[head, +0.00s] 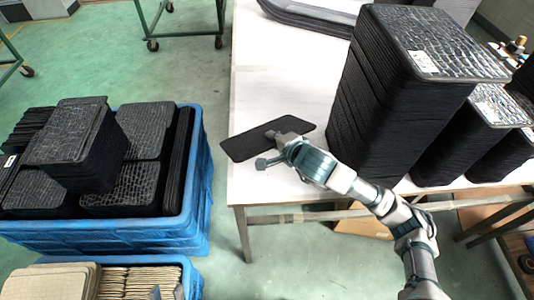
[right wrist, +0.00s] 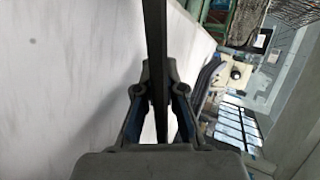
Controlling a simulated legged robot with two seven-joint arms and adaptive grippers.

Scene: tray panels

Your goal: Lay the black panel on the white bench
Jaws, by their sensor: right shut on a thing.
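The black panel (head: 245,146) is a thin dark rounded sheet over the front left corner of the white bench (head: 290,85). Its left end reaches slightly past the bench's left edge. I cannot tell whether it touches the top. My right gripper (head: 278,137) is shut on the panel near its middle on the near side. In the right wrist view the panel (right wrist: 155,45) shows edge-on between the fingers (right wrist: 158,105), with the pale bench to the left. A small grey tip (head: 156,292) at the bottom edge of the head view may be my left gripper; its jaws are unclear.
Tall stacks of black panels (head: 375,115) stand on the bench to the right of my gripper. A blue crate (head: 130,235) with black panel stacks stands left of the bench, and another with tan pieces (head: 55,280) below it. The bench middle is clear.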

